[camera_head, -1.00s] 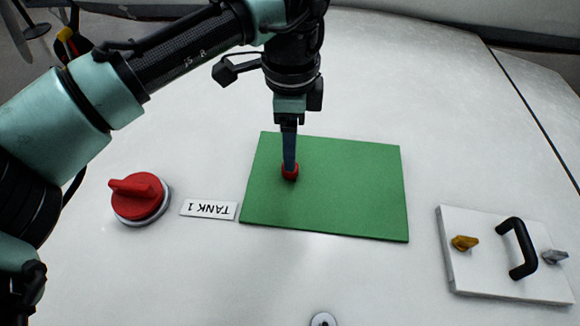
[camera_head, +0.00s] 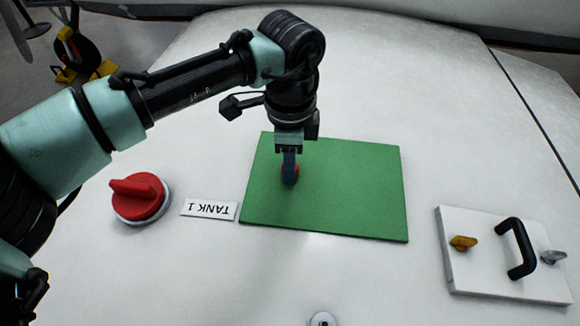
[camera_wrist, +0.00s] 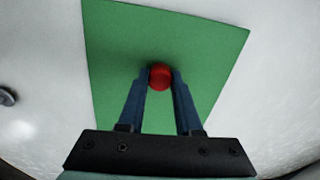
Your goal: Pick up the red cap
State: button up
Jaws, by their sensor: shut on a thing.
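The small red cap (camera_head: 296,171) is on the green mat (camera_head: 350,190), toward the mat's left side. In the head view my gripper (camera_head: 289,181) comes down over it from above, and its fingers hide most of the cap. In the wrist view the round red cap (camera_wrist: 160,77) sits between the two blue fingertips, over the mat (camera_wrist: 125,40). My gripper (camera_wrist: 160,80) is shut on it. I cannot tell whether the cap is clear of the mat.
At the right is a white panel (camera_head: 480,279) with a black handle (camera_head: 520,248) and two small latches. The mat's right part is clear.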

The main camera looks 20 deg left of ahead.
grip_shut()
dwell(1.1)
notch_tip(320, 180, up, 10)
jog(key=shift+o, duration=0.9)
grip_release()
grip_shut()
dwell(0.5)
